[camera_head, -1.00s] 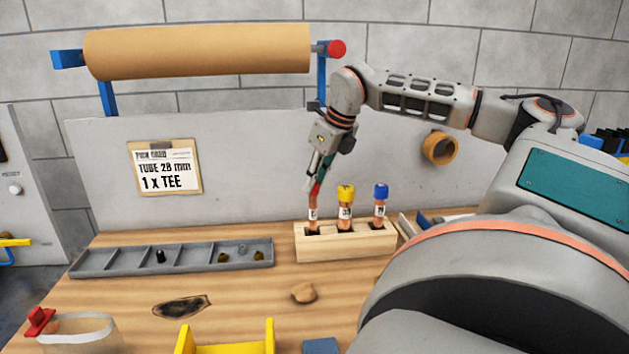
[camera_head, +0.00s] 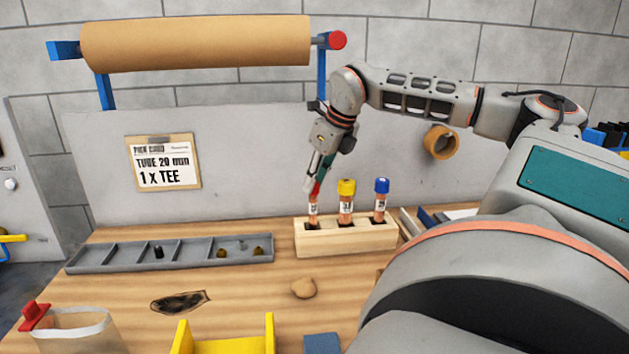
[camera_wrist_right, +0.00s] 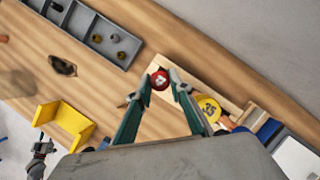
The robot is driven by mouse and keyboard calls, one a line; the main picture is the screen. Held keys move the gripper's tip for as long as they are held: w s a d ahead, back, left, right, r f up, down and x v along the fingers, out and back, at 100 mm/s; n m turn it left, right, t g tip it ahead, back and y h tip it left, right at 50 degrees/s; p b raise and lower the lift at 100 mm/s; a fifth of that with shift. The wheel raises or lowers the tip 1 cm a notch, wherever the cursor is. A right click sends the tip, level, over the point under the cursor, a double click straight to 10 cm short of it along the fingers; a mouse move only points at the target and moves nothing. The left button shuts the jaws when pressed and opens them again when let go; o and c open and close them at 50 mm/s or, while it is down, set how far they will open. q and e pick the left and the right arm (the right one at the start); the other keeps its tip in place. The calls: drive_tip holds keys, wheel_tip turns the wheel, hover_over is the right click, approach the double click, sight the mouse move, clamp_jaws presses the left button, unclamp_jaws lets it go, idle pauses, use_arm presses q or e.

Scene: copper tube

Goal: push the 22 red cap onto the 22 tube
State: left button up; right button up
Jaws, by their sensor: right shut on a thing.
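The red cap (camera_head: 316,187) sits at the top of the leftmost copper tube (camera_head: 313,208), which stands upright in the wooden block (camera_head: 346,240). My right gripper (camera_head: 315,184) points down from above and is shut on the red cap. In the right wrist view the red cap (camera_wrist_right: 160,80) lies between the fingertips of my right gripper (camera_wrist_right: 164,83). The fingers partly hide the cap, so I cannot tell how far it sits on the tube.
A yellow-capped tube (camera_head: 346,197) and a blue-capped tube (camera_head: 381,195) stand in the same block, close to the right. A grey divided tray (camera_head: 120,257) with small parts lies left. A yellow holder (camera_head: 225,345) and a clear bin (camera_head: 75,330) are in front.

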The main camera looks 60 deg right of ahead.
drive_tip(key=shift+f, duration=0.2)
drive_tip(key=o, duration=0.8)
drive_tip(key=shift+r, duration=0.1)
drive_tip(key=v, duration=1.2)
drive_tip(key=shift+a, duration=0.1)
